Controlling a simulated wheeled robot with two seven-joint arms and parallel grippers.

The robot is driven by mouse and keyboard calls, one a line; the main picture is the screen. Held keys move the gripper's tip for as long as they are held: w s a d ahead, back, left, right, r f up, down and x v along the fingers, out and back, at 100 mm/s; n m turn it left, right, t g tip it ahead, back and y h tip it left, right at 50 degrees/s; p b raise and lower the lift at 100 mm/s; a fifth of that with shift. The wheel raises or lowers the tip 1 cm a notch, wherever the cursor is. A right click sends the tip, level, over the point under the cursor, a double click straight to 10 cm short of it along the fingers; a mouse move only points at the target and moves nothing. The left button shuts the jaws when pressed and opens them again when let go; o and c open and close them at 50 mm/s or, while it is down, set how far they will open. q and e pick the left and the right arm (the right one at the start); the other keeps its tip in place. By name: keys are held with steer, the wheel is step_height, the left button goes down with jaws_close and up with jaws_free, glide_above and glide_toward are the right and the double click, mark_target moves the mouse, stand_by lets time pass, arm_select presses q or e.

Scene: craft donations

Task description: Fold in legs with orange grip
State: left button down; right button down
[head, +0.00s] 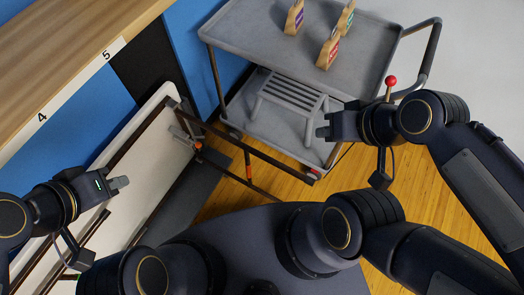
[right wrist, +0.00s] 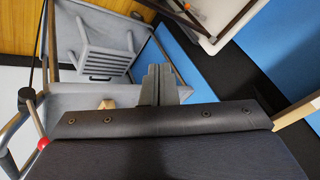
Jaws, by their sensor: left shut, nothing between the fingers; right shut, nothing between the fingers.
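A folding table with a white top (head: 150,165) stands on its edge at the left in the head view. One dark leg frame (head: 275,160) sticks out from it to the right, over the floor. An orange grip (head: 249,172) sits on a bar of this frame. A smaller orange piece (head: 198,145) is by the metal brace on the tabletop. Other dark legs lie along the tabletop. My left gripper (head: 122,183) is shut and empty in front of the tabletop. My right gripper (head: 322,131) is shut and empty above the leg frame's outer end, apart from the grip; its fingers show in the right wrist view (right wrist: 160,84).
A grey two-tier cart (head: 235,40) stands at the top centre, with several small wooden items on top and a grey slatted stool (head: 290,95) below. A red ball (head: 391,81) is by its handle. A numbered wooden shelf (head: 60,60) is at the upper left.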

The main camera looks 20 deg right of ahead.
steer(key=w+d+f+m+g+h+b, duration=0.1)
steer(key=w+f+m+g+b, duration=0.3)
steer(key=w+f+b, duration=0.55)
steer(key=w+d+f+m+g+h+b, duration=0.1)
steer(key=w+f+m+g+b, duration=0.35)
steer(key=f, duration=0.95)
step_height(320, 180, down, 11)
steer(key=a+n+b, duration=0.1)
steer(key=b, duration=0.1)
steer(key=shift+t, duration=0.45)
steer(key=s+a, duration=0.1)
steer(key=s+a+r, duration=0.1)
steer(key=s+a, duration=0.1)
steer(key=shift+s+r+p, duration=0.15)
steer(key=shift+r+p, duration=0.2)
steer(key=shift+p, duration=0.05)
steer(key=shift+a, duration=0.15)
